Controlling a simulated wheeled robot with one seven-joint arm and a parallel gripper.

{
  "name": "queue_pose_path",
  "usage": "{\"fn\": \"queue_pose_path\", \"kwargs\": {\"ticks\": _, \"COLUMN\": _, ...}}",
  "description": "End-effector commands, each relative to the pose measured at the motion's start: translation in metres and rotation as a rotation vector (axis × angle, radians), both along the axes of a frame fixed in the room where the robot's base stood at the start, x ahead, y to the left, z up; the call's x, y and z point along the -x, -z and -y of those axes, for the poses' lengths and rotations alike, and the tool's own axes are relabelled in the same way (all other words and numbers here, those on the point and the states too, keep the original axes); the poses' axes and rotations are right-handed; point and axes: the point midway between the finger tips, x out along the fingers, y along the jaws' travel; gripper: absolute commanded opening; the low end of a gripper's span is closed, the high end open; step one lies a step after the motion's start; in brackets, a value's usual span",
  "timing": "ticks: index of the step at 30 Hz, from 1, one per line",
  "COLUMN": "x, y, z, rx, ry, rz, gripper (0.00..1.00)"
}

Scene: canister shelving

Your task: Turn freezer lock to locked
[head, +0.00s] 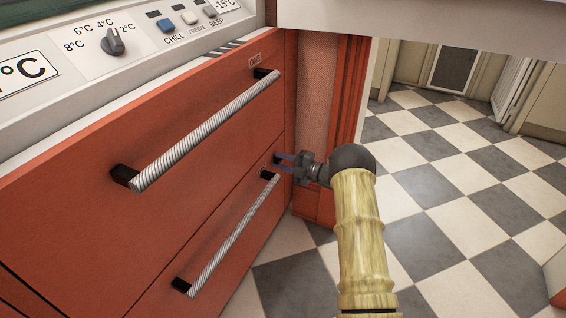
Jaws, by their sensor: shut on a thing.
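The freezer is a red front with drawers, and my gripper (283,163) is at the right edge of its lower drawer (215,215). The gripper's two fingers point left at the red front, just above the top end of the lower handle. They are shut on a small dark knob, the freezer lock (276,157), which is mostly hidden by the fingers. Which way the lock is turned cannot be told at this size.
A ribbed metal handle (208,132) crosses the upper drawer, and another handle (232,238) is just below my gripper. A control panel (125,40) with a dial and switches is above. Open checkered floor (450,190) lies to the right.

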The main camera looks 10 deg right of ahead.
Motion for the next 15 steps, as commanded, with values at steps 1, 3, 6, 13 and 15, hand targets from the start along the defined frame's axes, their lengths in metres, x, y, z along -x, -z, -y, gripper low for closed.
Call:
{"fn": "queue_pose_path", "kwargs": {"ticks": 1, "x": 0.0, "y": 0.0028, "z": 0.0011, "rx": 0.023, "ry": 0.003, "rz": 0.028, "gripper": 0.05}}
{"fn": "queue_pose_path", "kwargs": {"ticks": 3, "x": 0.0001, "y": 0.0034, "z": 0.0011, "rx": 0.052, "ry": 0.003, "rz": 0.066, "gripper": 0.05}}
{"fn": "queue_pose_path", "kwargs": {"ticks": 6, "x": 0.0002, "y": 0.0041, "z": 0.0008, "rx": 0.086, "ry": 0.002, "rz": 0.113, "gripper": 0.05}}
{"fn": "queue_pose_path", "kwargs": {"ticks": 13, "x": 0.0002, "y": 0.0044, "z": 0.0007, "rx": 0.132, "ry": 0.002, "rz": 0.175, "gripper": 0.05}}
{"fn": "queue_pose_path", "kwargs": {"ticks": 15, "x": 0.0003, "y": 0.0044, "z": 0.0008, "rx": 0.137, "ry": 0.002, "rz": 0.183, "gripper": 0.05}}
